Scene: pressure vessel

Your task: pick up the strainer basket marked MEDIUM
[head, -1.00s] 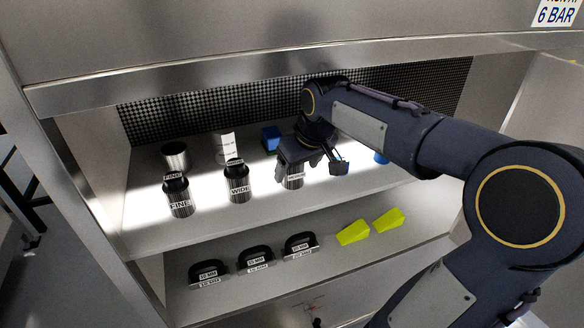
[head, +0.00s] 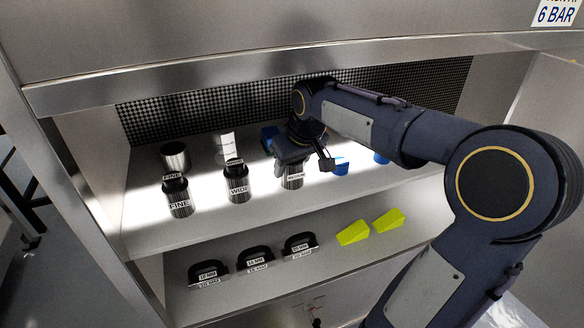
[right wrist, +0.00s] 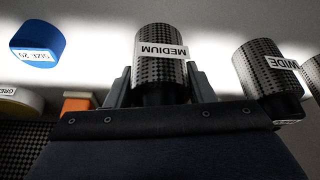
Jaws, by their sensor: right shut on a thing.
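The strainer basket marked MEDIUM (right wrist: 160,62) is a perforated metal cylinder with a white label and a black neck. In the right wrist view it stands between the two fingers of my right gripper (right wrist: 160,92), which is shut on it. In the head view the basket (head: 292,180) is on the upper shelf, its top hidden by my right gripper (head: 302,160). The baskets marked WIDE (head: 238,185) and FINE (head: 180,198) stand to its left. My left gripper is not in view.
On the upper shelf (head: 150,235) a metal cup (head: 175,157), a white-labelled cylinder (head: 226,145) and blue pieces (head: 341,166) stand near. The lower shelf holds black handles (head: 209,272) and yellow wedges (head: 352,233). The cabinet's upper edge (head: 200,80) overhangs the opening.

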